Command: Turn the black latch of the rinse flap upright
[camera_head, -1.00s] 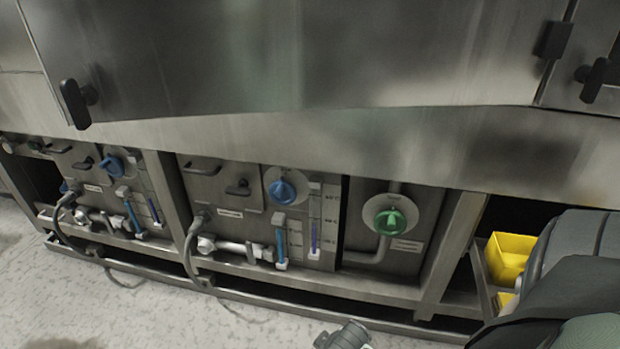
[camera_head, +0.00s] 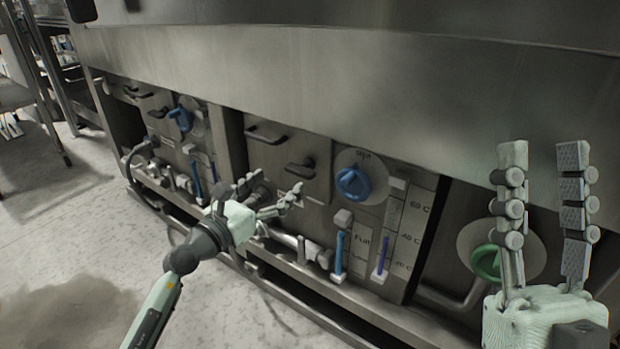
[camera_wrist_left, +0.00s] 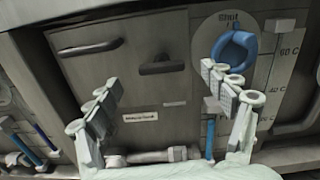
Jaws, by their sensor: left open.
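A flat steel flap in the middle bay carries a black latch (camera_head: 300,168), which lies roughly level, not upright. The latch also shows in the left wrist view (camera_wrist_left: 162,65), above and between my fingers. A fixed black bar handle (camera_head: 265,137) sits higher on the same flap. My left gripper (camera_head: 275,187) is open and empty in front of this flap, its fingertips below the latch and apart from it. My right gripper (camera_head: 543,155) is raised at the right, open and empty. The flap's label (camera_wrist_left: 140,116) is too small to read.
A blue knob (camera_head: 353,184) sits right of the flap, above blue tubes and a scale. Grey pipework (camera_head: 300,244) runs below the flap. A similar bay with a blue knob (camera_head: 180,119) is at left. A green knob (camera_head: 487,262) is partly behind my right gripper.

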